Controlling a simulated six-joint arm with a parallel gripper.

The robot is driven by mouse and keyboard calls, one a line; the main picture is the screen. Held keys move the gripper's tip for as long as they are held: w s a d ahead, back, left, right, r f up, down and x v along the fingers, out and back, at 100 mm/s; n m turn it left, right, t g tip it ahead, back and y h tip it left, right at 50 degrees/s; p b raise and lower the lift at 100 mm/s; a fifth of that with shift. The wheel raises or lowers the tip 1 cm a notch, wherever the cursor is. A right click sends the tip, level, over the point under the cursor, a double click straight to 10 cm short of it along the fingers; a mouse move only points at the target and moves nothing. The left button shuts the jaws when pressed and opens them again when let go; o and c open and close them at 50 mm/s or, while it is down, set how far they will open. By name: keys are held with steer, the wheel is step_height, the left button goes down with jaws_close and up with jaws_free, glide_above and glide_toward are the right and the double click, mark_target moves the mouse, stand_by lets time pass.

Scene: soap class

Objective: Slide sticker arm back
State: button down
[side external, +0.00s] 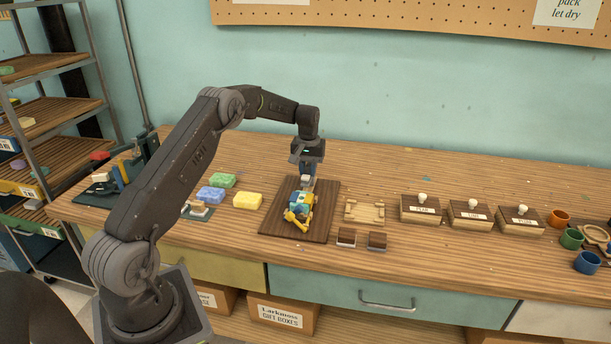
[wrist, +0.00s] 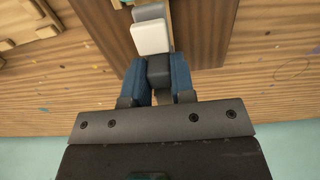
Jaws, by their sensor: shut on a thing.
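A small blue, yellow and white device (side external: 298,209) stands on a dark brown board (side external: 268,222) on the bench. My gripper (side external: 307,180) points down at its far end. In the wrist view my gripper (wrist: 158,78) has its two blue fingers closed on a dark grey block (wrist: 158,68). A white block (wrist: 150,39) and a grey piece (wrist: 150,12) lie in line just beyond it. I cannot tell for certain which part is the sticker arm; the gripped block appears to belong to this device. The fingers hide the block's sides.
Green, blue and yellow soap bars (side external: 248,201) lie left of the board. A wooden frame (side external: 364,211) and two small dark blocks (side external: 346,238) are to its right. Knobbed wooden boxes (side external: 420,209) and coloured cups (side external: 571,238) stand further right. The bench behind the board is clear.

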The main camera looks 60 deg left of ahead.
steer(key=shift+w+a, duration=0.95)
steer(key=shift+w, duration=0.1)
steer(key=shift+w+a+r, duration=0.1)
steer(key=shift+w+a, duration=0.1)
steer(key=shift+a, duration=0.05)
steer(key=c, duration=1)
jaws_free()
steer(key=shift+o, duration=0.2)
step_height(320, 180, up, 14)
